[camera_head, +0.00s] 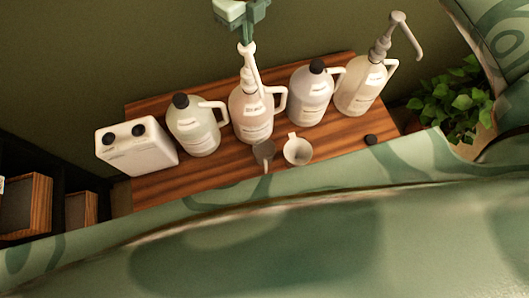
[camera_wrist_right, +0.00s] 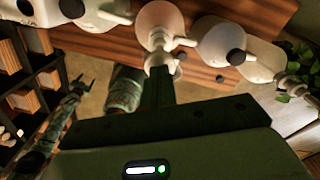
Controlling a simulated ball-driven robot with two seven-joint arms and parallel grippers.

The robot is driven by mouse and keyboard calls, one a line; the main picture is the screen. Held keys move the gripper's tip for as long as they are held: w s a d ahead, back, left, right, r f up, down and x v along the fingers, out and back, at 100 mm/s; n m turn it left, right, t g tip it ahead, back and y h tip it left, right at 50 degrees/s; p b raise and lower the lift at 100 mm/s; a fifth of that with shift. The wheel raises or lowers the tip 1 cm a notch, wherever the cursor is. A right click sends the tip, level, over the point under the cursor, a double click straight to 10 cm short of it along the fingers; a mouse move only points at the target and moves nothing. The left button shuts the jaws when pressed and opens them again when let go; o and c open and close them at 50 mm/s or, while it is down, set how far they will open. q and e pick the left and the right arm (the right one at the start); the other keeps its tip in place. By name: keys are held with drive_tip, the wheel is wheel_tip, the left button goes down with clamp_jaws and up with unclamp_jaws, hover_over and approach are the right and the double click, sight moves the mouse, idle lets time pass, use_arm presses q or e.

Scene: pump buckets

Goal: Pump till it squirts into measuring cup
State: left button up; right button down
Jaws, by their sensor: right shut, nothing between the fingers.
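The white pump (camera_head: 249,66) stands upright in a pale handled jug (camera_head: 251,115) at the middle of the wooden surface, its spout reaching down the front. My right gripper (camera_head: 246,34) is shut and empty at the pump's top; I cannot tell whether it touches. In the right wrist view its dark fingers (camera_wrist_right: 164,85) reach toward the pump. My left gripper (camera_wrist_right: 80,84) appears open at the left of the right wrist view, away from the jugs.
Two black-capped jugs (camera_head: 194,127) (camera_head: 311,95) flank the pump jug. A white canister (camera_head: 136,146) stands at left, and another jug with a grey pump (camera_head: 361,86) at right. A loose black cap (camera_head: 371,140) lies on the wooden surface (camera_head: 165,185). A leafy plant (camera_head: 450,100) is beyond its right end.

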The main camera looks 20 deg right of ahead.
sight(247, 49)
drive_tip(key=shift+r, duration=0.4)
drive_tip(key=shift+f, duration=0.1)
drive_tip(key=shift+f+b, duration=0.5)
drive_tip(key=shift+f, duration=0.25)
drive_tip(key=shift+f+b, duration=1.3)
drive_tip(key=shift+f, duration=0.6)
drive_tip(key=shift+r, duration=0.1)
drive_tip(key=shift+r+p, duration=1.75)
drive_tip(key=shift+r, duration=0.85)
